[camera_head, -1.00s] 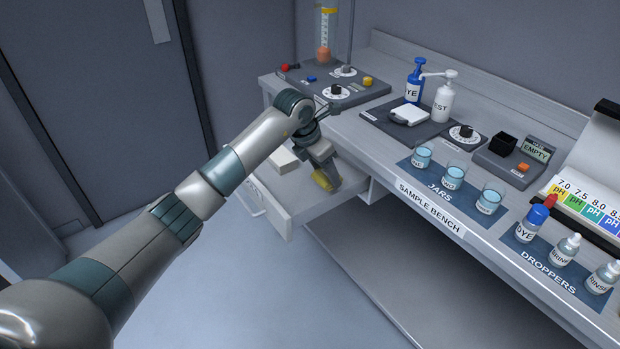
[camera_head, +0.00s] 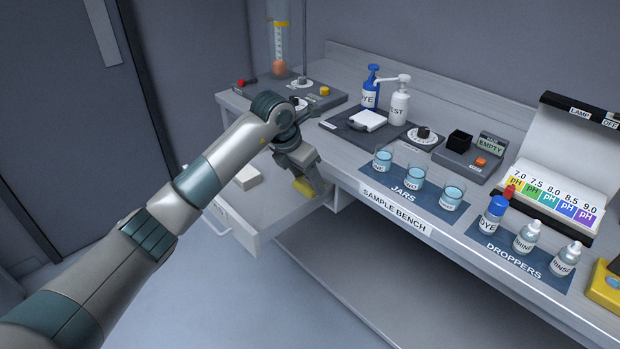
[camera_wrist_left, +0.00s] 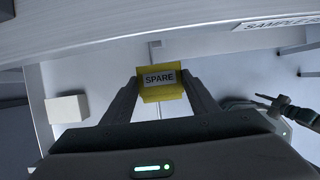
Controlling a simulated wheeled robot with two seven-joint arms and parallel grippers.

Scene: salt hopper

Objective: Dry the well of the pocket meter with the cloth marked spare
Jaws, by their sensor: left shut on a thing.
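My left gripper (camera_head: 302,178) is shut on a yellow cloth (camera_head: 303,187) over the open drawer. In the left wrist view the cloth (camera_wrist_left: 159,90) sits between the two fingertips and its label reads SPARE.
The open drawer (camera_head: 232,226) holds a white block (camera_head: 247,177). Jars of blue liquid (camera_head: 415,174) stand along the bench front, with dropper bottles (camera_head: 526,236) to their right. Pump bottles (camera_head: 399,106) stand behind. A pH colour chart (camera_head: 556,195) is at the right.

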